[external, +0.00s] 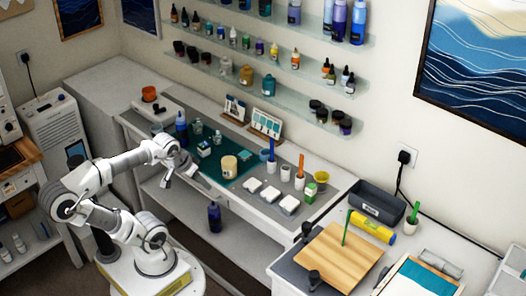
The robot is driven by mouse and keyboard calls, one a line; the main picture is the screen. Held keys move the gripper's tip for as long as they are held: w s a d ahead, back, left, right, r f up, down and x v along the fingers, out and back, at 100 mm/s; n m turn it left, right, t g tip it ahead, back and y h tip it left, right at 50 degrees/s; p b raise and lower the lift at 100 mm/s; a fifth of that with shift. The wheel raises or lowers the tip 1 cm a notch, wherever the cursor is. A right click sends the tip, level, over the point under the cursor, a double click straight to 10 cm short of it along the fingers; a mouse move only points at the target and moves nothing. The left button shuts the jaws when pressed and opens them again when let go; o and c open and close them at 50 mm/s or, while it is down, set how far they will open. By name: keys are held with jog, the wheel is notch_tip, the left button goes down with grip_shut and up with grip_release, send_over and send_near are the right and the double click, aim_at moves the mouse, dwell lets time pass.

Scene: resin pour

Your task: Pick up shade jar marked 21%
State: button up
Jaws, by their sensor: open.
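No 21% mark can be read at this size, so I cannot tell which jar is the one marked so. Candidate small containers stand on the teal mat (236,178) of the workbench: a white-and-green jar (204,148), a clear jar (197,128) and another small clear jar (217,137). A larger cream jar (229,166) stands further right on the mat. My gripper (188,176) is open and looks empty, at the bench's front left edge, apart from these jars.
A blue bottle (181,127) stands close behind my wrist. White blocks (271,194) and upright cups (299,177) occupy the bench's right part. Colour cards (265,123) stand at the back. A dark bottle (214,218) is on the lower shelf. Wall shelves (262,92) hold several bottles.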

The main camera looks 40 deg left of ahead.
jog(key=o, duration=0.7)
jog(key=shift+c, duration=0.2)
jog(key=shift+w, duration=0.1)
